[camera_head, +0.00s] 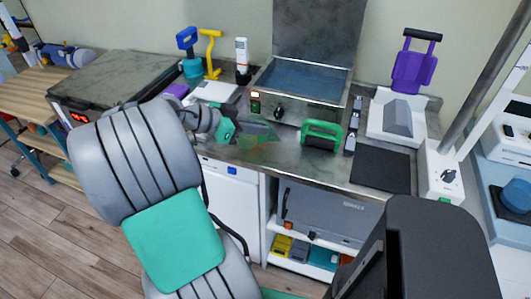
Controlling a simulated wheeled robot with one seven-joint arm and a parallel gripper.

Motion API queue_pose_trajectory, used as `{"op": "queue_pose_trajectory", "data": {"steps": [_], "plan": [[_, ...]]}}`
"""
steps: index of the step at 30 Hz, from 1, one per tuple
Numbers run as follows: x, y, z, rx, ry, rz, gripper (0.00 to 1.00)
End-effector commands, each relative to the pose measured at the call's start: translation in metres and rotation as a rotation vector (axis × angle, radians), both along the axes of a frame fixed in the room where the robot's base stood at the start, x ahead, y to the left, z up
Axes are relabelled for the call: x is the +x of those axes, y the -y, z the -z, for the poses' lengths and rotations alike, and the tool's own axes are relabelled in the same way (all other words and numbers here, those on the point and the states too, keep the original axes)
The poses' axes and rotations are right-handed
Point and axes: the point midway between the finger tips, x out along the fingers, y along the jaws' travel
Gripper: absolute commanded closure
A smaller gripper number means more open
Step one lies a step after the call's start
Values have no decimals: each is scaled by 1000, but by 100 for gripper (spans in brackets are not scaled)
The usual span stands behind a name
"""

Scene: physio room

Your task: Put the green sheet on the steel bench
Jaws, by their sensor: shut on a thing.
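The green sheet (260,135) is a thin, see-through green piece at the end of my gripper (238,130). My gripper is shut on the sheet's left side, over the left middle part of the steel bench (286,163). The sheet appears to be just above the bench top, but I cannot tell whether it touches. My arm hides part of the bench's left end.
Behind the sheet is an open steel water bath (303,82). To its right are a green-handled block (321,135), a dark mat (381,169) and a white tray (397,118). Bottles and a yellow stand (210,53) are at the back left. Bare steel lies in front.

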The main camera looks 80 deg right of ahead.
Motion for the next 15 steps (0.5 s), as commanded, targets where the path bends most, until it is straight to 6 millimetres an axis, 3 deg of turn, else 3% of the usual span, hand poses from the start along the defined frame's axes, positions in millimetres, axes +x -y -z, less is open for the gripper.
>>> {"op": "queue_pose_trajectory", "data": {"steps": [8, 12, 15], "plan": [[-16, 25, 33, 1, 0, 2, 100], [-14, 24, 56, 1, 0, -3, 100], [-14, 24, 61, -1, 2, -2, 100]]}}
